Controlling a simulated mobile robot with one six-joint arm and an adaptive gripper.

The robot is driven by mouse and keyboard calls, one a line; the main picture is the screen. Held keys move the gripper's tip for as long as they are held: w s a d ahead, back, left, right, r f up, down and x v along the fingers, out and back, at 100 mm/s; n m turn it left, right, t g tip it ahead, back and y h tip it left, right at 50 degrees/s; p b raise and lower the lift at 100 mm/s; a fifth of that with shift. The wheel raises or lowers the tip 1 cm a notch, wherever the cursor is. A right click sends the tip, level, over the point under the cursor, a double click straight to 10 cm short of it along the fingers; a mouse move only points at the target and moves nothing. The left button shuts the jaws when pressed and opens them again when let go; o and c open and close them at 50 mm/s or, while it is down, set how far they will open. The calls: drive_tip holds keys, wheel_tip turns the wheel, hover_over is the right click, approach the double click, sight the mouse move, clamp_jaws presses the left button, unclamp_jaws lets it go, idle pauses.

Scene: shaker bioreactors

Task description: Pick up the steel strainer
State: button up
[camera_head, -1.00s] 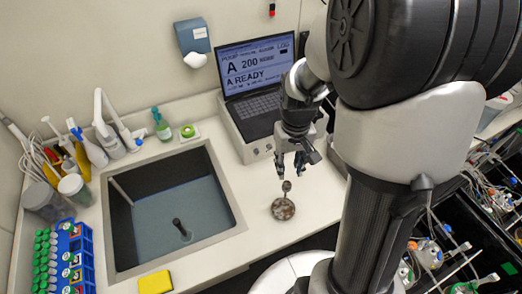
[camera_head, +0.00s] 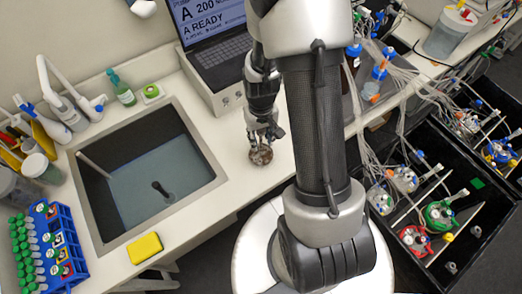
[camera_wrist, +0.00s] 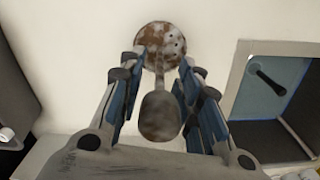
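The steel strainer (camera_head: 261,156) is a round, brownish, perforated metal disc with a handle, on the white counter right of the sink. In the wrist view the strainer (camera_wrist: 161,45) has its disc beyond the fingertips. Its spoon-shaped handle end (camera_wrist: 159,115) lies between the fingers, pointing back toward the palm. My gripper (camera_wrist: 160,75) is open around the handle, with a gap visible on both sides. In the head view my gripper (camera_head: 265,135) is just above the strainer and hides its handle.
The sink (camera_head: 155,185) with a dark upright piece in it is left of the strainer. A laptop (camera_head: 215,45) stands behind on a grey box. A yellow sponge (camera_head: 145,248) lies at the front edge. Black trays with bottles and tubing (camera_head: 430,190) are to the right.

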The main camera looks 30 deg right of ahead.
wheel_tip(320, 180, down, 2)
clamp_jaws()
idle(0.5)
